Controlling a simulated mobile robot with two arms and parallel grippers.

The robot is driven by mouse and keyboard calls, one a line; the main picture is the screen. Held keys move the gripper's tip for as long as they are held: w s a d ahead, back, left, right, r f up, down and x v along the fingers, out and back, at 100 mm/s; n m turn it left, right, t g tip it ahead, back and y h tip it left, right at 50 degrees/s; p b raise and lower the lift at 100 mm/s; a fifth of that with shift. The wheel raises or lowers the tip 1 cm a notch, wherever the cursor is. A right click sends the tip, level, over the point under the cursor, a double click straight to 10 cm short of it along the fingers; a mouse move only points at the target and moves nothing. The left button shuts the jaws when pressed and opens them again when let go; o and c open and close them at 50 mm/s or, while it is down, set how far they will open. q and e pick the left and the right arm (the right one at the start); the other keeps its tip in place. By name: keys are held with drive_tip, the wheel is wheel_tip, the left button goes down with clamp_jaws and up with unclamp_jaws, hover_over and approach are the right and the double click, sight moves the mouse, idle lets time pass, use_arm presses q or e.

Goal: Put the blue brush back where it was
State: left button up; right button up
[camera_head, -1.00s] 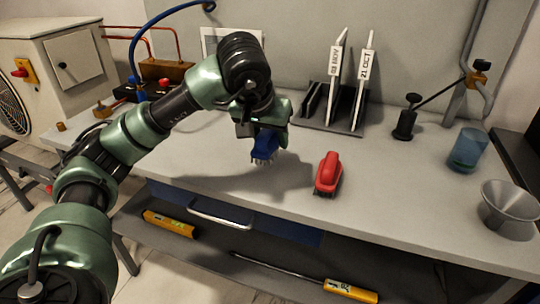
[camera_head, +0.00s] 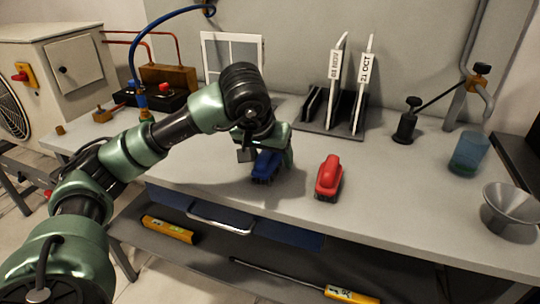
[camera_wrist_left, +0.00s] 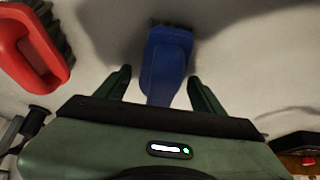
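The blue brush (camera_head: 267,166) is on the bench top, bristles down, left of the red brush (camera_head: 328,177). My left gripper (camera_head: 264,158) is right over the blue brush. In the left wrist view, the blue brush (camera_wrist_left: 166,62) lies between the two fingers of my left gripper (camera_wrist_left: 157,78), with a gap showing beside its handle, so the fingers look open around it. The red brush (camera_wrist_left: 30,50) shows at the upper left there. My right gripper is not in view.
A black stand (camera_head: 406,125), a blue beaker (camera_head: 468,155) and a grey funnel (camera_head: 510,208) are at the right. A shelf below holds yellow-handled tools (camera_head: 168,229).

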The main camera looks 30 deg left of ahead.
use_arm(q)
drive_tip(key=shift+r, duration=0.1)
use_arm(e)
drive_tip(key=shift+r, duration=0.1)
use_arm(q)
drive_tip(key=p+v, duration=0.2)
drive_tip(key=v, duration=0.8)
drive_tip(key=shift+s+r, duration=0.2)
drive_tip(key=shift+r, duration=0.15)
drive_tip(key=shift+s+d+r, duration=0.15)
drive_tip(key=shift+s+r, duration=0.2)
drive_tip(key=shift+r, duration=0.15)
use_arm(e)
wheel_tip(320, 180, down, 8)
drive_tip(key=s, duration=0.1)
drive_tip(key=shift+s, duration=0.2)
